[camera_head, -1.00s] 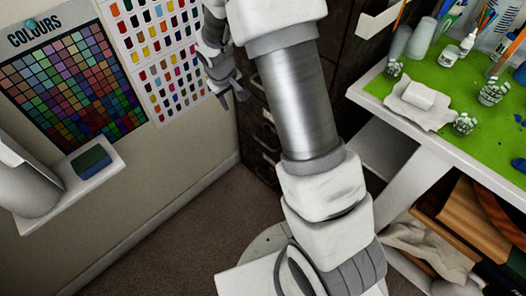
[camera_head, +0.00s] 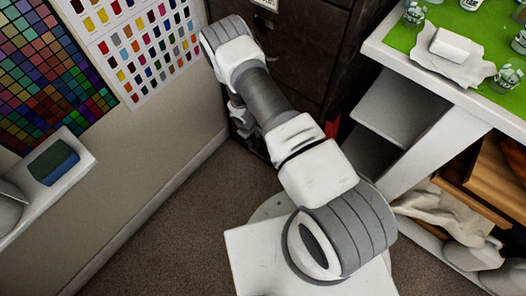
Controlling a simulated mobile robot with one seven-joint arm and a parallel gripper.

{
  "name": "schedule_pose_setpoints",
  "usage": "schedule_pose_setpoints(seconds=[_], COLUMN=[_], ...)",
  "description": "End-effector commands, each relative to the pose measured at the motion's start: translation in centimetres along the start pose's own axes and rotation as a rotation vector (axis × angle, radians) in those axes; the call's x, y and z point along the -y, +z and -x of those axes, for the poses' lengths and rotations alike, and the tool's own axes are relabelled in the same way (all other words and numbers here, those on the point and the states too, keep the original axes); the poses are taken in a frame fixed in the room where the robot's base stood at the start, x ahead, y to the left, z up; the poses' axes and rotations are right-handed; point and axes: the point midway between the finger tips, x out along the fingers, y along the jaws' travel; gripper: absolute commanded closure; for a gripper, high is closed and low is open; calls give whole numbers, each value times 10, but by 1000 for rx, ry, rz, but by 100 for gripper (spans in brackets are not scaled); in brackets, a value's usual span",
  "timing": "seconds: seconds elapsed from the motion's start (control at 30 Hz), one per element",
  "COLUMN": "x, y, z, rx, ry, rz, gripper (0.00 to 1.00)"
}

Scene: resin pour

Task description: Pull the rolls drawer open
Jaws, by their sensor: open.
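A dark drawer cabinet (camera_head: 305,55) stands in the corner behind my arm, with a pale label at the top edge of the view. I cannot tell which of its fronts is the rolls drawer, and its lower fronts are largely hidden by my arm. My gripper (camera_head: 250,138) is low at the left side of the cabinet, close to its lower front. It is open, but mostly hidden behind my arm. Whether it touches a handle cannot be seen.
A white table with a green top (camera_head: 455,50) stands at the right, with shelves below. The wall with colour charts (camera_head: 150,45) and a small white shelf (camera_head: 75,180) is at the left. The brown floor (camera_head: 180,230) is clear between wall and base.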

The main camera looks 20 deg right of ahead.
Motion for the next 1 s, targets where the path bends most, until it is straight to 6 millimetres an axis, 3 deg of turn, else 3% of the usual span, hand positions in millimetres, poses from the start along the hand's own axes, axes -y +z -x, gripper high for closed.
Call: schedule_pose_setpoints(seconds=[0.27,0.8,1.0], x=[4,5,5], y=[3,4,3], z=[-28,-144,-172], rx=[3,2,2], ry=[-4,-4,-4], rz=[7,4,5], gripper=[55,55,55])
